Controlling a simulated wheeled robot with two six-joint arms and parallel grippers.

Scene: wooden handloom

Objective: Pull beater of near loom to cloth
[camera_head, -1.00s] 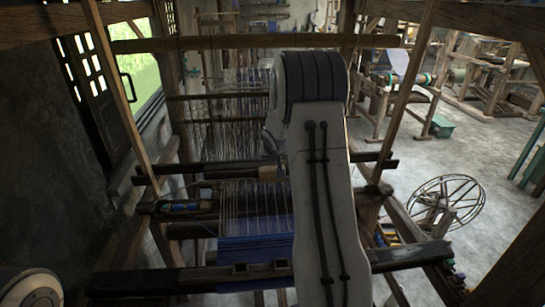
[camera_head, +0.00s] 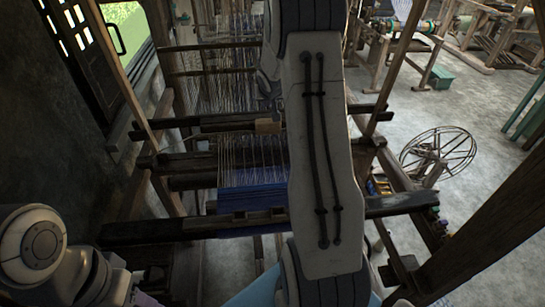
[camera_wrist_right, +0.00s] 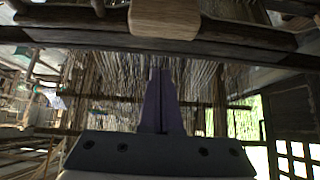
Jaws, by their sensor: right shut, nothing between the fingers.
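The near loom's beater (camera_head: 205,131) is a dark crossbar with a pale wooden block (camera_head: 267,126) at its middle. Blue cloth (camera_head: 252,199) lies nearer me, with a stretch of pale warp threads between it and the beater. My right gripper (camera_wrist_right: 160,75) is shut and empty. In the head view it is mostly hidden by my right arm, just beyond the block. In the right wrist view the block (camera_wrist_right: 165,18) and bar cross the top, and the fingers stand apart from the block in the picture. My left gripper is not in view; only part of the left arm shows.
A dark front beam (camera_head: 150,231) crosses the loom nearest me. Slanted posts (camera_head: 405,65) stand on both sides. A spoked wheel (camera_head: 438,152) stands at right, with open grey floor around it. A green box (camera_head: 440,77) and other looms are farther back.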

